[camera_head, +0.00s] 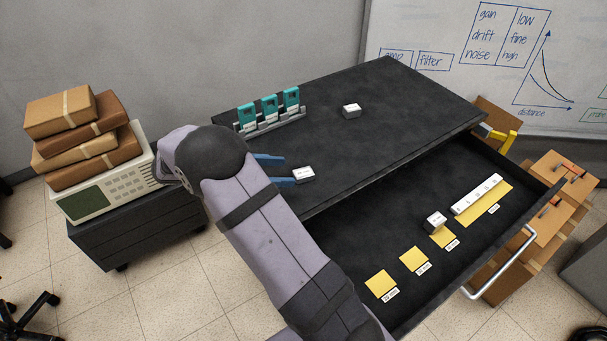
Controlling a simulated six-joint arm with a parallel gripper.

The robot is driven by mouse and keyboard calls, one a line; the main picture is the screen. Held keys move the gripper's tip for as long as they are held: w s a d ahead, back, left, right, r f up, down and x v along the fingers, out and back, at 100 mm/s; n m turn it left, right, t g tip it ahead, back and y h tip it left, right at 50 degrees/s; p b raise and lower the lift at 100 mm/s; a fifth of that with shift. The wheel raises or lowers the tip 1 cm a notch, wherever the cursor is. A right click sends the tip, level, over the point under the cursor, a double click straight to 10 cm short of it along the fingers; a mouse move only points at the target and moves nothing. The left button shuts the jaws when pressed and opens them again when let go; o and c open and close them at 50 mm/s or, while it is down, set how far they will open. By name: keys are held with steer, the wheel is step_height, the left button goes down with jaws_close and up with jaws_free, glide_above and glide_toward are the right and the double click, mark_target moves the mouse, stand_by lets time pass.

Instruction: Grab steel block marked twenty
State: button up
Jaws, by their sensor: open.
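Three small steel blocks with white labelled tops show; their markings are too small to read. One block (304,174) lies on the black bench top (400,85), just right of my fingertips. A second block (351,110) is farther back on the bench top. A third block (436,222) sits in the open drawer (345,235) on or at the edge of a yellow patch. My gripper (290,170) is open, its two blue fingers apart with the nearest block by their tips. The lower fingertip appears close to that block; contact cannot be told. My arm hides part of the bench.
Yellow patches (381,283) with small labels line the drawer, and a white ruler-like bar (477,194) lies there. A rack (272,124) holding three teal devices (270,107) stands at the bench's back left. The bench top's right half is mostly clear.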

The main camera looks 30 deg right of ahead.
mark_target(306, 172)
steer(key=shift+p+x, duration=1.7)
steer(key=shift+x, duration=1.3)
steer(key=shift+w+d+f, duration=0.1)
steer(key=shift+d+f, duration=0.2)
steer(key=c, duration=1.2)
